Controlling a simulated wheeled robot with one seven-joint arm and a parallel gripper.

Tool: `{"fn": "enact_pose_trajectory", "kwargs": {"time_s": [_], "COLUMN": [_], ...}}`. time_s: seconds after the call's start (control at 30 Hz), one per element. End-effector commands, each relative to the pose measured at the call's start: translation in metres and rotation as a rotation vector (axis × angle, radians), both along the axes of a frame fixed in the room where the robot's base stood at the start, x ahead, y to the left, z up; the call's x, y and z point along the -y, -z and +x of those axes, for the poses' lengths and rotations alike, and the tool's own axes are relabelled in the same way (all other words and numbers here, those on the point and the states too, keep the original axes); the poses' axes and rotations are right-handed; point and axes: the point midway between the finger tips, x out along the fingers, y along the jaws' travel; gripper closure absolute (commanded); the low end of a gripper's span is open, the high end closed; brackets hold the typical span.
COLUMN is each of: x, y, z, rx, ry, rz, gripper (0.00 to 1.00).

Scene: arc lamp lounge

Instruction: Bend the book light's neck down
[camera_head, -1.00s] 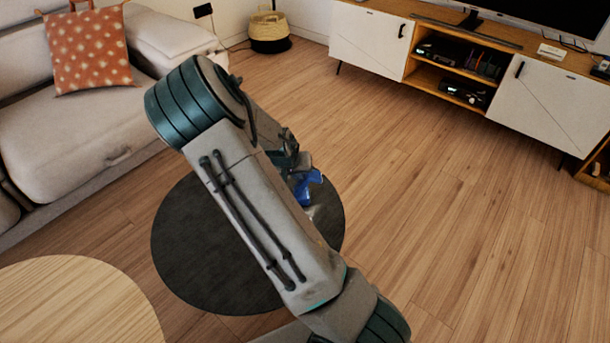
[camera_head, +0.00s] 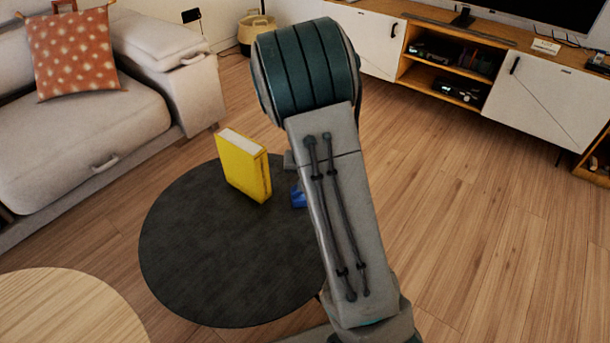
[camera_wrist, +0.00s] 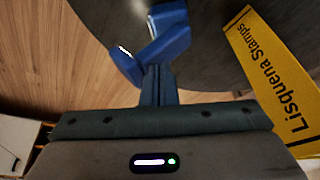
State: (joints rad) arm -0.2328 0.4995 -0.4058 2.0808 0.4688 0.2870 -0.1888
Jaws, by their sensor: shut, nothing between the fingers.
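The blue book light (camera_wrist: 168,42) shows in the wrist view just beyond my fingertips, with a bent blue shape and a pale strip at its left end. In the head view only a small blue part of the light (camera_head: 298,196) shows beside my arm; my arm hides the rest. My gripper (camera_wrist: 157,72) is shut and empty, its tips at the lower edge of the blue part; I cannot tell whether they touch it. The head view hides my gripper.
A yellow book (camera_head: 243,168) stands upright on the dark round table (camera_head: 220,265); it also shows at the right of the wrist view (camera_wrist: 275,85). A pale wooden round table (camera_head: 65,310) is at front left. A sofa (camera_head: 90,140) stands left, a TV cabinet (camera_head: 545,100) behind.

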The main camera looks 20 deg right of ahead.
Motion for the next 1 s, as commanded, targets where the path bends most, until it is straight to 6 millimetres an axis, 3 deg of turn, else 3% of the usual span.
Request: {"fn": "enact_pose_trajectory", "kwargs": {"time_s": [0.57, 1.0], "x": [0.0, -0.016], "y": [0.0, 0.002], "z": [0.0, 0.003], "rx": [0.0, 0.0], "ry": [0.0, 0.0], "rz": [0.0, 0.0], "gripper": [1.0, 1.0]}}
